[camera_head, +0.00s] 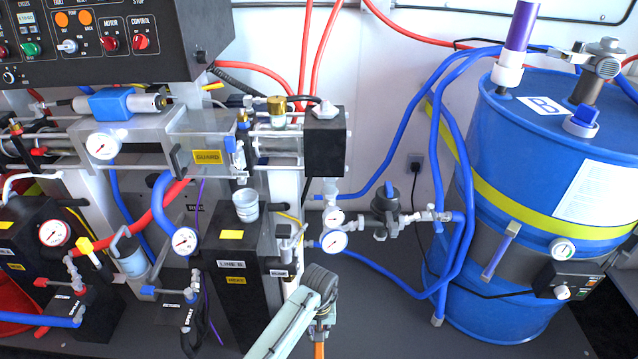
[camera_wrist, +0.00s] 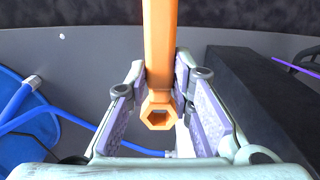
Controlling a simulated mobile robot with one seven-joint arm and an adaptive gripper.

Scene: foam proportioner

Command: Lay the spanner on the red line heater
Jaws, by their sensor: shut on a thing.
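My gripper (camera_head: 321,330) is at the bottom centre of the head view, in front of and right of the black LINE B box. It is shut on an orange spanner (camera_head: 319,350), whose lower part is cut off by the picture edge. In the wrist view the spanner (camera_wrist: 160,50) runs up from between the pads of my gripper (camera_wrist: 162,98), with a hexagonal opening at its near end. A black box with a red-rimmed gauge (camera_head: 28,255) at the far left looks like the red line heater; its label is too small to read.
The black LINE B box (camera_head: 238,295) stands left of my gripper, with a metal cup (camera_head: 246,206) on top. Blue hoses (camera_head: 385,277) and a blue drum (camera_head: 505,130) are at the right. Gauges and a pump (camera_head: 386,203) stand between. Some dark floor (camera_head: 385,325) is clear.

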